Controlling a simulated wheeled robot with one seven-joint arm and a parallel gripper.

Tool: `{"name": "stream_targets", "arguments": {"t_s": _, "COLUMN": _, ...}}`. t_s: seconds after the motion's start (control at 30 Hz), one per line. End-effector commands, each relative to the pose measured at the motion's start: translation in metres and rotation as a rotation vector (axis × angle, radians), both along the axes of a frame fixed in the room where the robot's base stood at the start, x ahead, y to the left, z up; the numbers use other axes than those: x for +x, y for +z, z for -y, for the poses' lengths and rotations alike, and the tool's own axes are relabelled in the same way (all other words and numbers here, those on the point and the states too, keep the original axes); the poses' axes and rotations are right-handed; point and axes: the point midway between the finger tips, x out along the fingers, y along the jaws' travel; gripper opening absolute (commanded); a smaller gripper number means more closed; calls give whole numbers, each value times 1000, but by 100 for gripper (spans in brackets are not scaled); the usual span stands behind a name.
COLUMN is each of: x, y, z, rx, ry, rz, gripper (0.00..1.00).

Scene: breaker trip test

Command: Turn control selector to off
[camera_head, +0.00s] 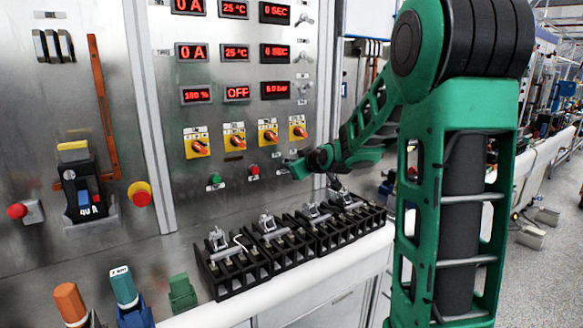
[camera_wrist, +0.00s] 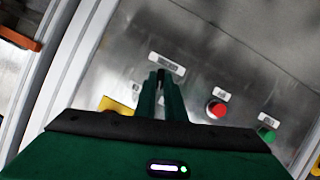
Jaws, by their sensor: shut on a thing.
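My gripper (camera_head: 291,166) is at the lower right of the steel control panel (camera_head: 240,120), to the right of the red push button (camera_head: 254,171). In the wrist view its two green fingers (camera_wrist: 163,90) are close together on a small dark selector knob (camera_wrist: 162,73), just below a label plate. The fingers hide most of this knob, so its pointing direction cannot be read. In the head view my gripper covers the knob.
A green button (camera_head: 215,180) is left of the red one. A row of black terminal blocks (camera_head: 290,235) stands on the ledge below. Red displays (camera_head: 237,93) are higher up.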

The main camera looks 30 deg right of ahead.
Motion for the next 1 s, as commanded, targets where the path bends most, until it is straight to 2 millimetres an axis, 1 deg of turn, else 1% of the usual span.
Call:
{"name": "stream_targets", "arguments": {"t_s": 0.07, "x": 0, "y": -2, "z": -3, "rx": -67, "ry": 4, "rz": -2, "gripper": 0}}
{"name": "stream_targets", "arguments": {"t_s": 0.3, "x": -1, "y": -4, "z": -5, "rx": -259, "ry": 4, "rz": 3, "gripper": 0}}
{"name": "stream_targets", "arguments": {"t_s": 0.5, "x": -1, "y": -5, "z": -5, "rx": -371, "ry": 4, "rz": 6, "gripper": 0}}
{"name": "stream_targets", "arguments": {"t_s": 0.7, "x": -1, "y": -6, "z": -5, "rx": -437, "ry": 3, "rz": 9, "gripper": 0}}
{"name": "stream_targets", "arguments": {"t_s": 1.0, "x": -1, "y": -6, "z": -6, "rx": -464, "ry": 3, "rz": 9, "gripper": 0}}
